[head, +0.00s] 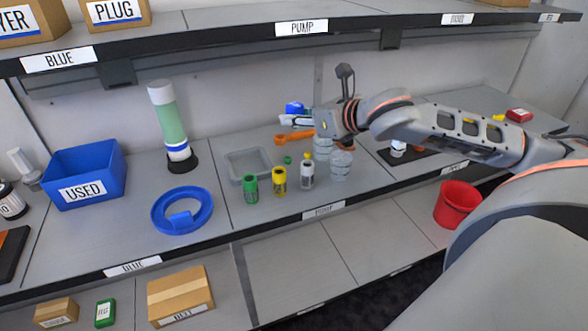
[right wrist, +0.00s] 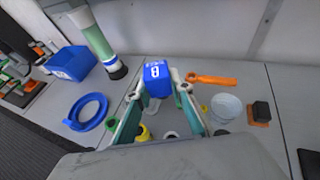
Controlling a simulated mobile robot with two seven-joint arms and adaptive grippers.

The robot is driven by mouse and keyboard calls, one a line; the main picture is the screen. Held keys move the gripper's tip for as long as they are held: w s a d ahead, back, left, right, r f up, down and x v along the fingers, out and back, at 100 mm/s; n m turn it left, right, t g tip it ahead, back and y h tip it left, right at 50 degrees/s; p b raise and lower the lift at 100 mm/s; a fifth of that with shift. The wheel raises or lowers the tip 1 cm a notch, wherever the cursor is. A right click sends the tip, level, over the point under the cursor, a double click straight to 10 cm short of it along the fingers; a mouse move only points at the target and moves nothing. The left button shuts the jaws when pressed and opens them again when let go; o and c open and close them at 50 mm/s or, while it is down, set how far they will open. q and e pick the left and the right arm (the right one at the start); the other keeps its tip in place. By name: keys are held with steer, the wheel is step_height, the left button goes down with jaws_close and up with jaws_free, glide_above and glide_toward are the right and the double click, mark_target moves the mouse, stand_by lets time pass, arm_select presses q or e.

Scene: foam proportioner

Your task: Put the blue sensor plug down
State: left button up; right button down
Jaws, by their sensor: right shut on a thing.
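The blue sensor plug (head: 294,108) shows at the tips of my right gripper (head: 299,120), in front of the back wall. In the right wrist view the plug (right wrist: 157,72) is a blue block with a white mark, between the two fingertips of my right gripper (right wrist: 160,88). The gripper is shut on it. The plug appears held above the bench; its exact height I cannot tell. My left gripper is in neither view.
An orange wrench (head: 296,136) lies near the gripper. A grey tray (head: 234,166), green bottle (head: 250,188), yellow bottle (head: 280,182) and blue ring (head: 160,222) are on the bench (head: 115,205). A blue USED bin (head: 105,185) stands left. Bare bench lies behind the tray.

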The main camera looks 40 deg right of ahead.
steer(key=b, duration=0.2)
glide_above(296, 178)
step_height(296, 178, down, 12)
steer(key=shift+r, duration=0.1)
steer(key=shift+a+f+b, duration=0.1)
steer(key=shift+f+b, duration=0.25)
steer(key=shift+f, duration=0.35)
step_height(296, 178, down, 2)
steer(key=shift+f+b, duration=0.25)
steer(key=shift+b, duration=0.05)
steer(key=shift+f, duration=0.35)
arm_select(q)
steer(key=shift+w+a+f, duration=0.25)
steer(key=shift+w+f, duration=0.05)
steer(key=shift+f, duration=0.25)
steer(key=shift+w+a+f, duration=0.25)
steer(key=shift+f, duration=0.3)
arm_select(e)
steer(key=shift+r, duration=0.15)
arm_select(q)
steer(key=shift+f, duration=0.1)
arm_select(e)
steer(key=c, duration=1.9)
jaws_free()
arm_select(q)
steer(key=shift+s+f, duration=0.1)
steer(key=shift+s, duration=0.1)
arm_select(e)
steer(key=shift+o, duration=0.6)
